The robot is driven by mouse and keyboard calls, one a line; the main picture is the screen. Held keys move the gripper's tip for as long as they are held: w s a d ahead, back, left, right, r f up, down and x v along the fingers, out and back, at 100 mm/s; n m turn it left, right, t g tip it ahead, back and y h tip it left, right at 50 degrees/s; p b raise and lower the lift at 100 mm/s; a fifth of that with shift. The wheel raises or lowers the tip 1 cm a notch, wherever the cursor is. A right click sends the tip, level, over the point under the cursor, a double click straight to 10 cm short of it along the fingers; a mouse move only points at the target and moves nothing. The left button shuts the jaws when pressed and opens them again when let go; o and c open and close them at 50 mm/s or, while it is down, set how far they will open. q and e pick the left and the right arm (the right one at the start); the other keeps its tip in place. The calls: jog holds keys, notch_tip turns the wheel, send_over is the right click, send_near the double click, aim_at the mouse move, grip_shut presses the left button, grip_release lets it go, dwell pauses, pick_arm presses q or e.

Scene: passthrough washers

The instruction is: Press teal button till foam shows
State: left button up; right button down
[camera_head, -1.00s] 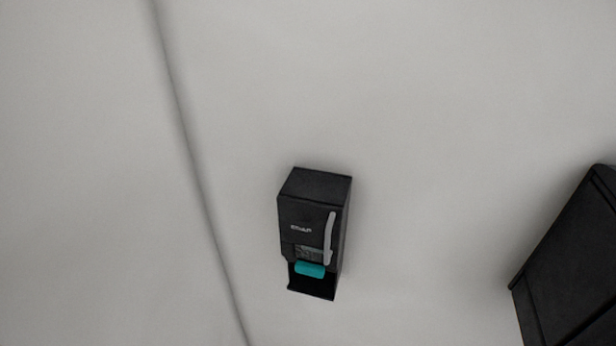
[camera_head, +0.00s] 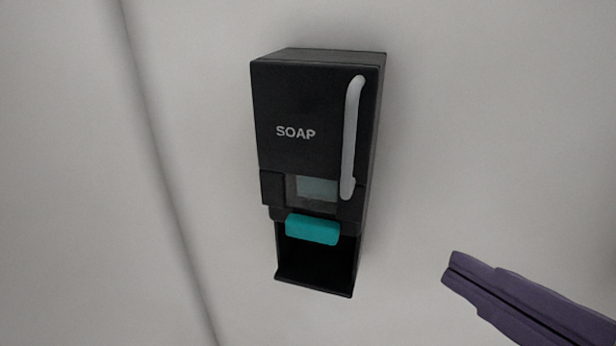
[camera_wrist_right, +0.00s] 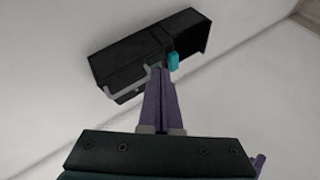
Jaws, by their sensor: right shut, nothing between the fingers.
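A black soap dispenser (camera_head: 300,100) marked SOAP is fixed to the pale wall in the middle of the head view. Its teal button (camera_head: 312,229) sits under a small grey window (camera_head: 316,188), above an open black tray bay. No foam shows in the bay. My right gripper (camera_head: 453,267), purple, is shut and empty, to the right of the dispenser and a little lower than the button. In the right wrist view the fingertips (camera_wrist_right: 158,70) appear close to the teal button (camera_wrist_right: 173,61); I cannot tell the exact gap. My left gripper is not in view.
A grey curved handle (camera_head: 352,138) runs down the right side of the dispenser's front. A seam line (camera_head: 160,160) runs down the wall at left. The wall around the dispenser is otherwise bare.

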jog(key=s+a+f+n+t+y+b, duration=0.1)
jog(key=a+f+n+t+y+b, duration=0.2)
jog(key=b, duration=1.1)
jog(key=a+f+n+y, duration=0.2)
jog(key=a+f+n, duration=0.1)
jog(key=f+n, duration=0.2)
jog(key=shift+s+f+b, duration=0.25)
jog(key=shift+f+b, duration=0.05)
jog(key=shift+f, duration=0.1)
jog(key=b, duration=0.2)
send_near(300, 232)
jog(key=a, duration=0.4)
jog(key=w, duration=0.2)
jog(key=w+d, duration=0.1)
jog(key=w, duration=0.1)
jog(key=shift+w, duration=0.15)
jog(key=shift+w+d, duration=0.15)
jog(key=shift+w, duration=0.25)
